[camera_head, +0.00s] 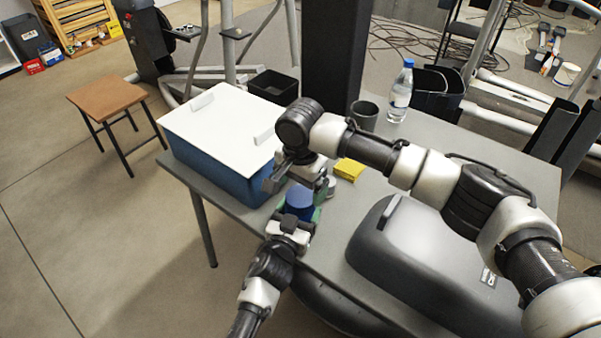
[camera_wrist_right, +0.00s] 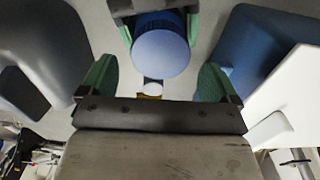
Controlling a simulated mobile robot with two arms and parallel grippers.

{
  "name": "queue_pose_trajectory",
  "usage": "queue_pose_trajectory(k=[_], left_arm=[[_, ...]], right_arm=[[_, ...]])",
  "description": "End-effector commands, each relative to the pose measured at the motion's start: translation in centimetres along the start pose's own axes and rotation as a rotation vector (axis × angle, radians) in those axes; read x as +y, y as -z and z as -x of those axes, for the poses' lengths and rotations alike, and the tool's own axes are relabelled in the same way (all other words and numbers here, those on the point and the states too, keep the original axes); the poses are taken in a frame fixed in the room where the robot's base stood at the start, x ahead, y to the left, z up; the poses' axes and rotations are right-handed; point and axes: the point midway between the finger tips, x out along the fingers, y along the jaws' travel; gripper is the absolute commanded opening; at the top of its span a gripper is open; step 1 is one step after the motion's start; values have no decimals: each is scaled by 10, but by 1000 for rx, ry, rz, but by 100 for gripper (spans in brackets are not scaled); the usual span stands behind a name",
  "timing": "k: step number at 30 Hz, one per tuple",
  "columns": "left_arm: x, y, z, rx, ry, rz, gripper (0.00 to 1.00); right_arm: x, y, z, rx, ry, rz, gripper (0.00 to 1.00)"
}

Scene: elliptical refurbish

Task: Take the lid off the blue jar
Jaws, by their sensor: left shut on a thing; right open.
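The blue jar (camera_head: 299,203) is near the front edge of the grey table, partly covered by my grippers. Its round, flat blue top, the lid (camera_wrist_right: 161,53), faces the right wrist camera. My left gripper (camera_head: 298,214) is shut on the jar, with a green finger on each side of it. My right gripper (camera_head: 297,184) is open and empty just above and behind the jar. In the right wrist view its green fingers (camera_wrist_right: 156,78) are spread wider than the lid and apart from it. The jar's lower body is mostly hidden.
A large blue bin with a white lid (camera_head: 222,122) stands left of the jar, and a dark grey case (camera_head: 425,255) stands right. A yellow box (camera_head: 349,169), a dark cup (camera_head: 364,113) and a water bottle (camera_head: 400,95) are behind. A black box (camera_head: 273,84) sits farther back.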

Motion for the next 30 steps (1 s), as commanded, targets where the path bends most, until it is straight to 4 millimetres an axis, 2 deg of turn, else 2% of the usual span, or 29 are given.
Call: queue_pose_trajectory(k=[3,7,19,28,30], left_arm=[[0,-1,0,-3,1,-1,8],[0,-1,0,-3,1,-1,8],[0,-1,0,-3,1,-1,8],[0,-1,0,-3,1,-1,8],[0,-1,0,-3,1,-1,8]], right_arm=[[0,0,-18,0,-1,0,92],[0,0,-32,0,-1,1,92],[0,0,-39,0,0,3,90],[0,0,-39,0,0,3,44],[0,0,-38,0,0,3,42]])
